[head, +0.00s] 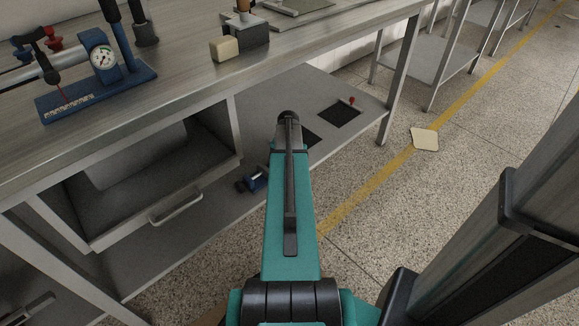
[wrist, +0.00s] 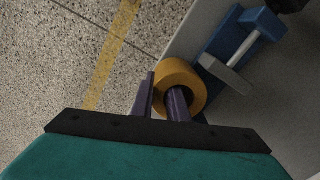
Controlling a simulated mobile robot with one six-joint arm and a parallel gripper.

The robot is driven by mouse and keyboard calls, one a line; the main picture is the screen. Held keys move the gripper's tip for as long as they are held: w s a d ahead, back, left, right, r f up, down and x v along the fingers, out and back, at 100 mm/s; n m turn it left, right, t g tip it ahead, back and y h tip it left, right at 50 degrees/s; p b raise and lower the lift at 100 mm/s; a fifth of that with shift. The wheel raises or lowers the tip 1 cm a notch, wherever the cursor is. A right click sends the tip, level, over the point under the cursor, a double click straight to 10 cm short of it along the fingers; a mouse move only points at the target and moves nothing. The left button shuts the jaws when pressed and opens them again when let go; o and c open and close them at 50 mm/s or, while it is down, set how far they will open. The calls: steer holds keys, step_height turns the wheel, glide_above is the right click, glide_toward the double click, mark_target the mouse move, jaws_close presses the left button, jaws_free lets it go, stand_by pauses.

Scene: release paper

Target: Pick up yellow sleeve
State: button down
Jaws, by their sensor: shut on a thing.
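The yellow sleeve (wrist: 183,66) is a short, thick orange-yellow ring in the wrist view. My gripper (wrist: 162,88) is shut on its wall, with one dark finger inside the bore and the other against the outside on the left. The sleeve is close to a blue clamp-like tool (wrist: 243,45) with a metal bar; I cannot tell whether they touch. In the head view my teal arm hides the gripper and the sleeve.
The lower shelf (head: 265,95) spans under the metal workbench (head: 190,75), beside an open drawer (head: 150,165). A pale sheet (head: 425,139) lies on the speckled floor by a yellow line.

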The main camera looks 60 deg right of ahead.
steer(key=shift+s+a, duration=0.4)
steer(key=shift+s, duration=0.45)
steer(key=c, duration=1.6)
jaws_free()
steer(key=shift+c, duration=0.2)
step_height(320, 180, up, 14)
steer(key=p, duration=0.4)
steer(key=shift+s+f, duration=0.1)
steer(key=shift+f, duration=0.05)
